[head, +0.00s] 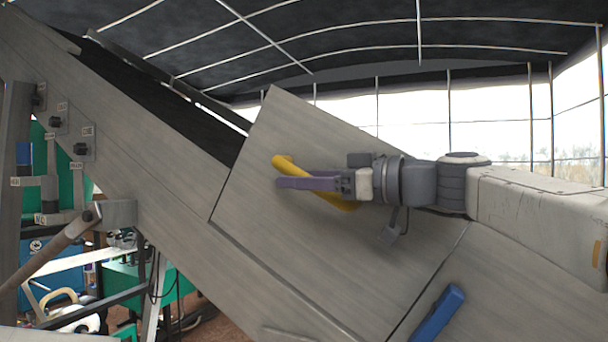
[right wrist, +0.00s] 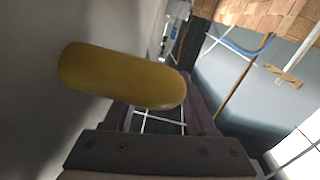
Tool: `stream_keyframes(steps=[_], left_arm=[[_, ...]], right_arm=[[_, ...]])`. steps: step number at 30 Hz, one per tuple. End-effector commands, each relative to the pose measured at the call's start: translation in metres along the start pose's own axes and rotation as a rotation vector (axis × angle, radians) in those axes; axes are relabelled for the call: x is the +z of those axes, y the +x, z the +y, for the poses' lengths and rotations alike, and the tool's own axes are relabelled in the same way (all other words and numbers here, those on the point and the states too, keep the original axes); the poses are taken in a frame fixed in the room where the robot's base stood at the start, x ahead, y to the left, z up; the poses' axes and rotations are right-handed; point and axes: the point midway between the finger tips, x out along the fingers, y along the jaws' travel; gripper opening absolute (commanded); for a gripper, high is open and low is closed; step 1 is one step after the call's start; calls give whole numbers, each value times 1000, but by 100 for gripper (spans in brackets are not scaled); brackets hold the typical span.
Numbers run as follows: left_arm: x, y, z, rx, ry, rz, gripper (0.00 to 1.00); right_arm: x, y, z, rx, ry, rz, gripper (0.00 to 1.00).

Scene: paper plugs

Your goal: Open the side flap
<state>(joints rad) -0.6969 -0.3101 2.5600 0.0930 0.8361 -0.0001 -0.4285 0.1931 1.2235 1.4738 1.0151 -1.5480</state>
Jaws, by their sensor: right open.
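The side flap (head: 320,240) is a grey panel on the sloping side of a conveyor-like machine, with seams along its left and right edges. The fingers partly hide the handle's middle. I cannot tell whether they touch it. My left gripper is not in view.
A blue handle (head: 437,312) sits on the panel to the lower right. Small labelled brackets (head: 81,149) and a brown lever (head: 50,255) stand out at the left. Green machinery (head: 150,285) lies below.

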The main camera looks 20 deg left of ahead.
Motion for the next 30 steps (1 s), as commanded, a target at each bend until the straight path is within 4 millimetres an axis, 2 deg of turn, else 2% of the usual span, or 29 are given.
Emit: stream_keyframes(steps=[2,3,7,30], left_arm=[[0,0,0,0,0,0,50],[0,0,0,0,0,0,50],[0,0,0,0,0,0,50],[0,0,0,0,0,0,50]], right_arm=[[0,0,0,0,1,0,57],[0,0,0,0,1,0,49],[0,-1,0,1,1,0,0],[0,-1,0,2,0,0,0]])
